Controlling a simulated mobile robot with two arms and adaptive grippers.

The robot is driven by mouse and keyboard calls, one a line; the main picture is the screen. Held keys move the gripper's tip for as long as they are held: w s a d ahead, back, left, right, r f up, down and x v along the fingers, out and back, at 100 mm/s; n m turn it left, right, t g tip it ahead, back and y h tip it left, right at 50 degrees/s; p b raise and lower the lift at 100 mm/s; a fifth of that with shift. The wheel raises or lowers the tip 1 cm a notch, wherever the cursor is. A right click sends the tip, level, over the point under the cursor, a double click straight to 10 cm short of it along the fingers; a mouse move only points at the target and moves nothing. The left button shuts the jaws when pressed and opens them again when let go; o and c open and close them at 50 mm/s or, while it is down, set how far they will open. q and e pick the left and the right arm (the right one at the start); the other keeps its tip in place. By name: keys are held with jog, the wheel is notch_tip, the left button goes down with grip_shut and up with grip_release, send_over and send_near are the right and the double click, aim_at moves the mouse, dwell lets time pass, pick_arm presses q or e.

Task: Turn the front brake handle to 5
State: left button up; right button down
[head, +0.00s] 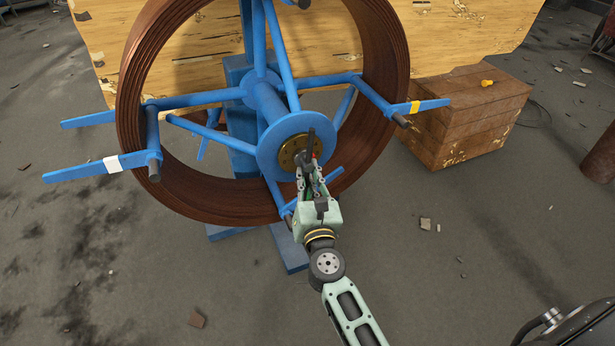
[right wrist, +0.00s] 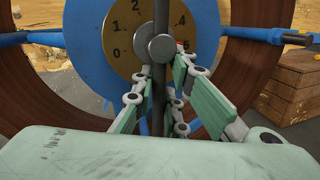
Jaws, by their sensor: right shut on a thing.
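The front brake handle (head: 309,145) is a dark bar on a brass dial (head: 287,153) at the centre of the blue hub disc (head: 270,143). In the right wrist view the handle (right wrist: 161,20) stands nearly upright across the dial (right wrist: 122,38), with a round grey pivot cap in front. The figures 0, 1 and 2 show left of the bar; the right side is mostly covered. My right gripper (head: 313,178) is shut on the lower part of the handle; its fingers (right wrist: 157,95) sit either side of the bar. My left gripper is not in view.
The hub carries a large copper-brown pipe coil (head: 391,60) on blue spokes, with arms (head: 85,172) sticking out left and right. A worn yellow wooden panel (head: 470,30) stands behind. A wooden crate (head: 470,110) stands right. The grey floor (head: 480,230) at lower right is mostly clear.

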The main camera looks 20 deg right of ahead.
jog(key=shift+w+a+r, duration=0.1)
jog(key=shift+a+r, duration=0.4)
jog(key=shift+a, duration=0.05)
jog(key=c, duration=1.6)
grip_release()
jog(key=shift+a, duration=0.15)
jog(key=shift+c, duration=0.2)
jog(key=shift+f, duration=0.2)
jog(key=shift+d, duration=0.2)
jog(key=shift+s+f, duration=0.1)
jog(key=shift+s, duration=0.25)
jog(key=r+v, duration=0.1)
jog(key=v, duration=1)
jog(key=shift+s+f, duration=0.2)
jog(key=shift+f, duration=0.25)
